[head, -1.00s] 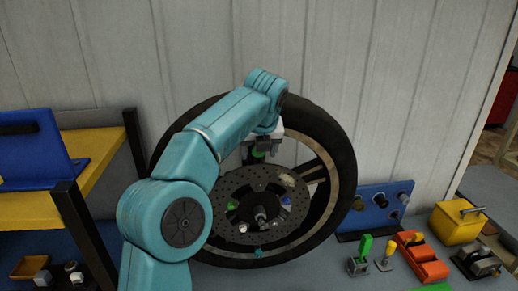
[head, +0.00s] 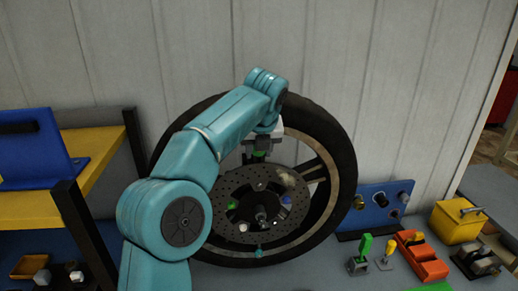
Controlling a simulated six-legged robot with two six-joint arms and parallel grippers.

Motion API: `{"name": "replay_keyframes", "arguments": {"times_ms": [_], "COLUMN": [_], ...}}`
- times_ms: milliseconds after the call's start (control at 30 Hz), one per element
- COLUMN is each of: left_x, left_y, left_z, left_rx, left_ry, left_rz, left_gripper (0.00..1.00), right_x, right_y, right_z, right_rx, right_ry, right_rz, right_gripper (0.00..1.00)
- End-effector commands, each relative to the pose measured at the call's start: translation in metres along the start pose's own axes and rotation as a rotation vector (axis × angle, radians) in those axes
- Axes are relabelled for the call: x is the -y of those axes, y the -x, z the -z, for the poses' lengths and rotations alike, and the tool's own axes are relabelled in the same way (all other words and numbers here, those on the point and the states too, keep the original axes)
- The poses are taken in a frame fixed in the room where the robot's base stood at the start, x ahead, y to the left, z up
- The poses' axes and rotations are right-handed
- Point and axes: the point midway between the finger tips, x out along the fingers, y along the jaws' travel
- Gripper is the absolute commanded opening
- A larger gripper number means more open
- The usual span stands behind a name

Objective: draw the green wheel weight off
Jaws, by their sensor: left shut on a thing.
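The green wheel weight (head: 259,154) shows as a small green patch at the upper inner rim of the black-tyred wheel (head: 342,170). My left gripper (head: 262,148) comes down from above, in front of the wheel's upper part, and is shut on the green weight. The arm hides the wheel's left side. Whether the weight still touches the rim I cannot tell. A teal weight (head: 258,253) sits at the bottom of the rim. My right gripper is not in view.
The wheel stands upright near a panelled wall (head: 400,80), with a brake disc (head: 284,182) in front. At right are a blue panel with knobs (head: 378,208), a green-handled switch (head: 364,250), an orange block (head: 424,258) and a yellow box (head: 457,224). A yellow shelf (head: 95,170) stands at left.

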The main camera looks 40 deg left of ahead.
Motion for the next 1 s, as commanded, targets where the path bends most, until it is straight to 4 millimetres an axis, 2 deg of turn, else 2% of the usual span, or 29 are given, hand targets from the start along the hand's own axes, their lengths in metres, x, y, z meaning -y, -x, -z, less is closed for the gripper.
{"name": "replay_keyframes", "arguments": {"times_ms": [467, 1000], "left_x": [0.000, 0.000], "left_y": [0.006, 0.017], "left_z": [-0.003, 0.018], "left_rx": [0.009, 0.007], "left_ry": [0.003, 0.003], "left_rz": [0.006, 0.006], "left_gripper": [0.00, 0.00], "right_x": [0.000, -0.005], "right_y": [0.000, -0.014], "right_z": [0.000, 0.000], "right_rx": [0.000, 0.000], "right_ry": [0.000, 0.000], "right_rz": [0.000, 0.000], "right_gripper": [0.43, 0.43]}}
